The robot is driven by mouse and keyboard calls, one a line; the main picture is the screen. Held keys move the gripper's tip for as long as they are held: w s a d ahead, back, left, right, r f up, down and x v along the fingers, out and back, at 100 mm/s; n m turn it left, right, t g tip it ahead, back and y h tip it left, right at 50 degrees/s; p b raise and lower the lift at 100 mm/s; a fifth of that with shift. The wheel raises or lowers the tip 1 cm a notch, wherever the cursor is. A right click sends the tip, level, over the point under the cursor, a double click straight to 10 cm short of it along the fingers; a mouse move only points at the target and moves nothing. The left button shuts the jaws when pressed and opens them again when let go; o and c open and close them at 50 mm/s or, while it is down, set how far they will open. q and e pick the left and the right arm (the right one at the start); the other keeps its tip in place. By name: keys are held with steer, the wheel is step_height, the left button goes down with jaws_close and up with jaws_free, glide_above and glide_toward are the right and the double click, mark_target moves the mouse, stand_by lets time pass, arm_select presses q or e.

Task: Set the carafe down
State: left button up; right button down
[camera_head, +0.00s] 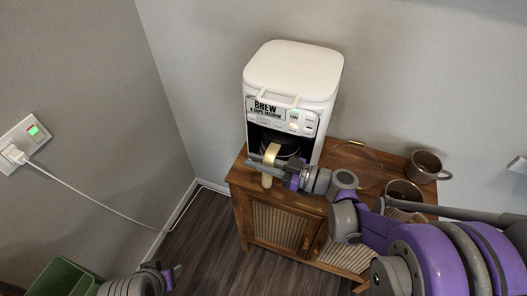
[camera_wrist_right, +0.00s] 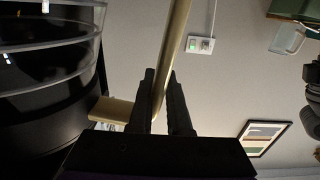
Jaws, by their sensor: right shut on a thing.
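The carafe (camera_head: 287,146) is dark, with a pale gold handle (camera_head: 267,181), and sits in the front opening of the white coffee maker (camera_head: 294,72). My right gripper (camera_head: 270,167) is shut on the handle. In the right wrist view my two dark fingers (camera_wrist_right: 163,105) close around the gold handle bar (camera_wrist_right: 176,45), and the clear-walled carafe (camera_wrist_right: 45,75) fills the left side. I cannot tell whether the carafe's base touches the surface below it. My left gripper (camera_head: 172,277) is low at the left, away from the cabinet; its jaw opening is unclear.
The coffee maker stands on a wooden cane-front cabinet (camera_head: 246,176). A green bin (camera_head: 62,277) is at lower left.

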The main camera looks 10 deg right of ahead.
mark_target(263, 153)
steer(key=w+d, duration=0.2)
steer(key=w, duration=0.1)
steer(key=shift+w+d, duration=0.15)
steer(key=shift+w, duration=0.05)
steer(key=shift+w+d+f, duration=0.1)
steer(key=shift+w+f, duration=0.1)
steer(key=shift+f, duration=0.05)
steer(key=shift+s+f, duration=0.1)
steer(key=shift+f, duration=0.2)
steer(key=c, duration=0.9)
jaws_free()
steer(key=shift+o, duration=0.2)
steer(key=shift+f, duration=0.1)
